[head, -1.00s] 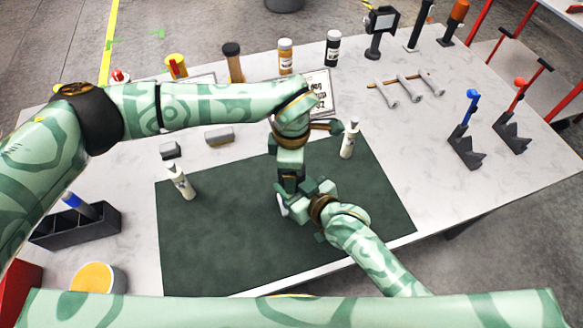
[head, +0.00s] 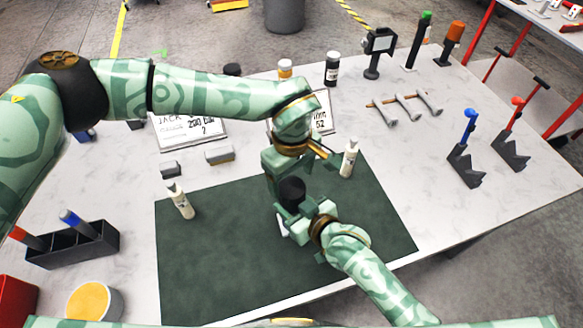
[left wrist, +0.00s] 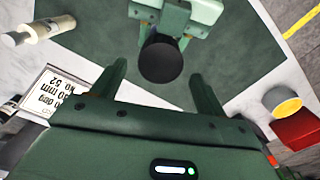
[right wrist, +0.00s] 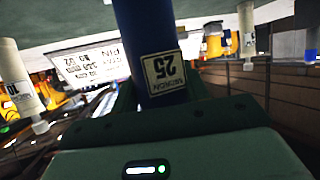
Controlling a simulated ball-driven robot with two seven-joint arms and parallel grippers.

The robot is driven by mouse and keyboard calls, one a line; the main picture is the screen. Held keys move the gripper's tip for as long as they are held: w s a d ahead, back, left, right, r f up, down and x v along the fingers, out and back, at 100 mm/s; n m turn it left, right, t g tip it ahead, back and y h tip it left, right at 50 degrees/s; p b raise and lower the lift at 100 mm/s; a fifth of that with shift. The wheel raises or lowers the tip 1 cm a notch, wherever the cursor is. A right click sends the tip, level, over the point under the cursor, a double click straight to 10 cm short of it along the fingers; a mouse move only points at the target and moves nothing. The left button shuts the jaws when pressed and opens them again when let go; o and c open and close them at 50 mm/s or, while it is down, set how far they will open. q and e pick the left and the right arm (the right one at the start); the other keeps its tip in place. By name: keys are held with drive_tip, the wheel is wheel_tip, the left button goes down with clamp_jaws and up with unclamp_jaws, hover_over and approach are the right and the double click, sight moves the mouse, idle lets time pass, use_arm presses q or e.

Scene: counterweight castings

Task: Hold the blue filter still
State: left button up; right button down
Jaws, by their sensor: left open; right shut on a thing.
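The blue filter shows in the right wrist view as a blue cylinder (right wrist: 143,30) with a white label reading 25 micron. In the head view only its black top (head: 291,190) shows; it is a dark disc in the left wrist view (left wrist: 160,62). My right gripper (head: 301,208) is shut around the filter, over the green mat (head: 215,255). My left gripper (head: 277,187) is open by the filter's top; in the left wrist view the disc lies between and just past its fingertips. Whether the filter's foot touches the mat is hidden.
White bottles stand at the mat's left (head: 180,200) and right (head: 349,158) edges. Small grey blocks (head: 219,155) and a printed card (head: 190,131) lie behind. Wrenches (head: 404,106) and stands (head: 466,148) are at right. The mat's left half is clear.

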sight(292, 187)
use_arm(q)
wheel_tip(292, 187, down, 6)
drive_tip(key=shift+r, duration=0.1)
drive_tip(key=c, duration=1)
drive_tip(key=n, duration=0.7)
drive_tip(key=o, duration=1.1)
drive_tip(key=shift+r, duration=0.15)
